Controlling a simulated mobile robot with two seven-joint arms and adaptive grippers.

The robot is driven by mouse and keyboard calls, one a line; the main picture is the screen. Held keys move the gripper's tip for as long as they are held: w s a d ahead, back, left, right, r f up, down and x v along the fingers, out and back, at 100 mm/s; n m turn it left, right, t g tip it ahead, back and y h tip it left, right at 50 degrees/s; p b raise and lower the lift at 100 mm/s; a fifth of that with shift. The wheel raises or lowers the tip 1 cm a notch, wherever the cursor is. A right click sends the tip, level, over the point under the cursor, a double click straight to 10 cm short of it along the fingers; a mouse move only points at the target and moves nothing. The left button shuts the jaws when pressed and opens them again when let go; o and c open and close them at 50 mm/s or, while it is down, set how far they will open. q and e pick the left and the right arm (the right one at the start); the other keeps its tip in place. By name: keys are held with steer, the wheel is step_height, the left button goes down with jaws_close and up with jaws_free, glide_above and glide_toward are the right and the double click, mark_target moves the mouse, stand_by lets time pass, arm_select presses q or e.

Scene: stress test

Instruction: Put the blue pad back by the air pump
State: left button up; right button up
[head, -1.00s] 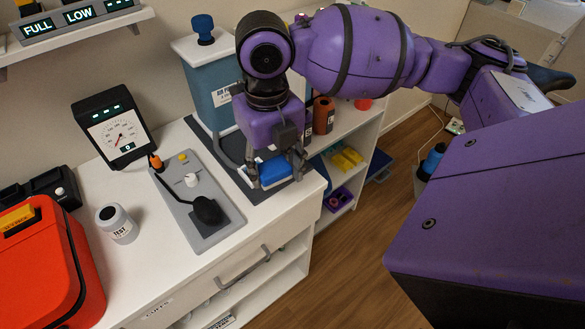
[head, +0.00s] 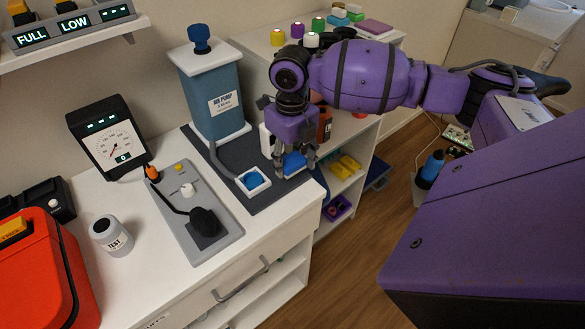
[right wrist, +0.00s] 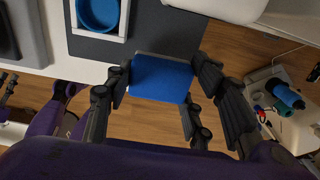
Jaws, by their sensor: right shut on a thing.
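The air pump (head: 215,104), a blue-grey box with a white lid and blue knob, stands on a dark grey mat (head: 262,200) at the counter's right end. A white square tray (head: 243,188) with a round blue inside sits in front of it. My right gripper (head: 295,168) is shut on the blue pad (head: 293,162), right of the tray and apart from it. In the right wrist view the blue pad (right wrist: 161,78) lies between the fingers, by the mat's edge, with floor showing beyond. Dark jointed parts at that view's left edge may be my left gripper (right wrist: 6,88); its fingers are unclear.
A gauge (head: 110,140), a grey control panel (head: 190,205), a white TEST jar (head: 111,235) and an orange case (head: 45,275) stand left on the counter. A shelf unit (head: 350,130) with bottles and coloured blocks is behind my right gripper. Wooden floor lies right.

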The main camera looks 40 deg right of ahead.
mark_target(293, 178)
steer(key=shift+w+d+f, duration=0.1)
steer(key=shift+d+f, duration=0.05)
steer(key=shift+f, duration=0.15)
steer(key=shift+w+d+f, duration=0.15)
steer(key=shift+f, duration=1.5)
steer(key=shift+f, duration=0.1)
steer(key=o, duration=1.1)
step_height(293, 178, up, 12)
steer(key=shift+r, duration=0.15)
